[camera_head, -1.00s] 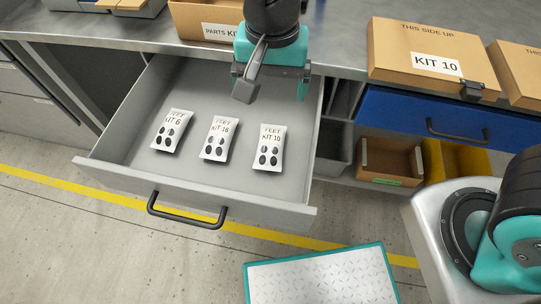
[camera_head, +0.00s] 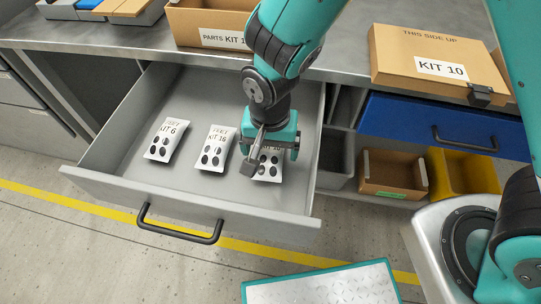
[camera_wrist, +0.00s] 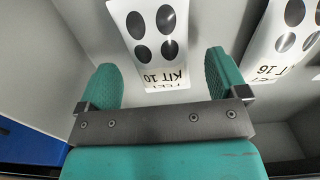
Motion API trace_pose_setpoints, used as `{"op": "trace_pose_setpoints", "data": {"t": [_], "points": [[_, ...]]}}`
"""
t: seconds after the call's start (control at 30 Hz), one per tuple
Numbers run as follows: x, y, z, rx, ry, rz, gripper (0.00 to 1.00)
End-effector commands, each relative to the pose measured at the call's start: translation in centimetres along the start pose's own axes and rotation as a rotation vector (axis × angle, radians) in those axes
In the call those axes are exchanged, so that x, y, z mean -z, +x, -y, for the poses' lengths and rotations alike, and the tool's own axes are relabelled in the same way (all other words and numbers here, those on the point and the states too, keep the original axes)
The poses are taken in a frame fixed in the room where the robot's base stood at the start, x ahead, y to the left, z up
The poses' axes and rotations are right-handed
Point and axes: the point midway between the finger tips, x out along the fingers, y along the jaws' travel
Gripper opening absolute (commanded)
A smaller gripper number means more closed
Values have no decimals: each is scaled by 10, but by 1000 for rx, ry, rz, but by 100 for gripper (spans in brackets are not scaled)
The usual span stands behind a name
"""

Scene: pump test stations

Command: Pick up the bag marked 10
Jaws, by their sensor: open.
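The white bag marked KIT 10 (camera_head: 268,172) lies in the open grey drawer, rightmost of three bags. In the head view my gripper (camera_head: 268,150) is over it and hides its upper part. In the wrist view my gripper (camera_wrist: 168,85) is open, with the KIT 10 bag (camera_wrist: 152,45) beyond and between its two teal fingers. The label end of the bag is nearest the gripper. I cannot tell the exact height of the fingers above it. The bag marked KIT 16 (camera_head: 212,150) lies to its left, and the bag marked KIT 6 (camera_head: 166,140) lies farther left.
The drawer (camera_head: 190,198) has raised walls around the bags; its right wall is close to my gripper. A KIT 10 carton (camera_head: 425,55) and a parts box (camera_head: 208,22) stand on the worktop above. A blue drawer (camera_head: 400,118) is shut at right.

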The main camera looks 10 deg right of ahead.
Motion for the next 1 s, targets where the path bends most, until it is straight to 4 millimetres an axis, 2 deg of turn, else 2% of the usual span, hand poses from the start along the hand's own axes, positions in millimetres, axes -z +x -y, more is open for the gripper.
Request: {"op": "trace_pose_setpoints", "data": {"t": [0.03,0.13,0.4,0.6,0.67,1.0], "points": [[0,10,0,-2,0,2,92],[0,19,0,0,0,0,92],[0,20,0,1,0,-1,92],[0,20,0,1,0,0,46],[0,20,0,1,0,0,34],[0,16,1,2,0,-1,34]]}}
